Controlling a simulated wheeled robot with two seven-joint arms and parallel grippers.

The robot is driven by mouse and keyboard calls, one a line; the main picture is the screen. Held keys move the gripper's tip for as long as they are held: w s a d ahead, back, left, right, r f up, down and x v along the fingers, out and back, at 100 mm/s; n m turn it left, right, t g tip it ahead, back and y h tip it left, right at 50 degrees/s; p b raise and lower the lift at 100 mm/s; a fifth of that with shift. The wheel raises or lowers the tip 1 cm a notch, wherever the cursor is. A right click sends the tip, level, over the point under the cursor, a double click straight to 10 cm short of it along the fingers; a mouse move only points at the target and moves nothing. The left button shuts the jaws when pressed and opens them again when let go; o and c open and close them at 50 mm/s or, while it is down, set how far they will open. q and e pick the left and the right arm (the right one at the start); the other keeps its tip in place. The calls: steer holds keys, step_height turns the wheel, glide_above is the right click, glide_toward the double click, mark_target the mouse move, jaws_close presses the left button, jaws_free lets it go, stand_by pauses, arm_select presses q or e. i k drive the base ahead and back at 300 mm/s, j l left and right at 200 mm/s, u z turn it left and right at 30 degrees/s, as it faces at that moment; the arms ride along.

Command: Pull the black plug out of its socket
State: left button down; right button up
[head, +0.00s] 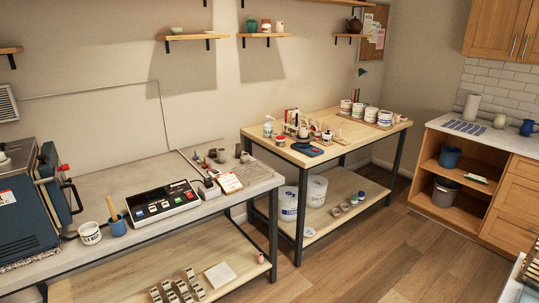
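A small black plug (207,182) appears to sit in a whitish socket block (210,192) on the grey worktop, just right of the control panel. At this size I cannot make out how deep it is seated. Neither of my grippers is in view, and no arm shows.
A kiln-like blue machine (22,210) is at the left. A wooden table (345,148) with jars stands beyond. The wooden floor (365,258) in front is open.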

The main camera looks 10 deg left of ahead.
mark_target(209, 184)
steer(key=j, duration=0.4)
steer(key=i+j+u, duration=0.65)
steer(key=i, duration=0.4)
steer(key=i+l+u, duration=0.25)
steer(key=l, duration=0.4)
steer(key=i+l+u, duration=0.15)
steer(key=i+l, duration=0.15)
steer(key=l, duration=0.1)
